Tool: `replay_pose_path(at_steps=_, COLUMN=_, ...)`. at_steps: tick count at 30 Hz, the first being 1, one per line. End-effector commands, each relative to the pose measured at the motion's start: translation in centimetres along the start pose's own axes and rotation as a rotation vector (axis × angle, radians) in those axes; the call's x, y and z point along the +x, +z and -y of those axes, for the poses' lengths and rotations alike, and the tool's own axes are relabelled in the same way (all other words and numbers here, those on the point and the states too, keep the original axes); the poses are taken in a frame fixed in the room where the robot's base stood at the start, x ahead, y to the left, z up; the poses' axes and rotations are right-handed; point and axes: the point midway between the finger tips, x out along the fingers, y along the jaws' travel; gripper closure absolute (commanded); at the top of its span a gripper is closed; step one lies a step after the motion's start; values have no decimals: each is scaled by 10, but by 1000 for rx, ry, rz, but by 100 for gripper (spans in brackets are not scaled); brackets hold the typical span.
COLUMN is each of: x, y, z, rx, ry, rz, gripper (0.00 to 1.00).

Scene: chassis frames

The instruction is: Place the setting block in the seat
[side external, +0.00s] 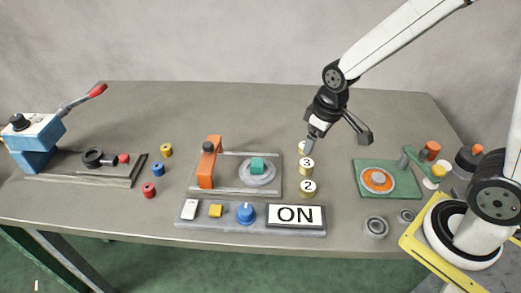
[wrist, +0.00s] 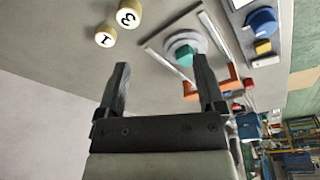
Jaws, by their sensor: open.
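A teal block (side external: 257,166) sits on a round grey disc (side external: 257,180) in the fixture with an orange clamp arm (side external: 206,165). The teal block also shows in the wrist view (wrist: 184,56), beyond my right finger. I cannot tell which piece is the setting block or which place is the seat. Cream-and-brass numbered cylinders stand right of the fixture: "3" (side external: 307,164), "2" (side external: 308,188), and one mostly hidden behind my finger, which reads "1" in the wrist view (wrist: 105,37). My gripper (side external: 338,146) is open and empty, tilted above the table near the cylinders.
A control panel (side external: 250,231) with knob and "ON" sign lies in front. A lever press (side external: 35,140) stands left, with small coloured cylinders (side external: 157,169) beside it. A green plate with an orange disc (side external: 378,180) lies right. The table's back middle is clear.

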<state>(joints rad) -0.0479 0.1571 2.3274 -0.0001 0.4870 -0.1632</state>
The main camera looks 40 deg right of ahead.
Motion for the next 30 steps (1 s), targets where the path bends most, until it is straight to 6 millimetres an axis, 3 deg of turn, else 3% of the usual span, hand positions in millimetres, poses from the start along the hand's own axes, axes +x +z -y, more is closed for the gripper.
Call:
replay_pose_path(at_steps=3, x=-3, y=29, z=-3, rx=98, ry=8, rz=-29, gripper=12)
replay_pose_path(at_steps=9, x=-4, y=56, z=-4, rx=194, ry=14, rz=-57, gripper=12)
replay_pose_path(at_steps=30, x=-4, y=60, z=-4, rx=211, ry=15, rz=-61, gripper=12)
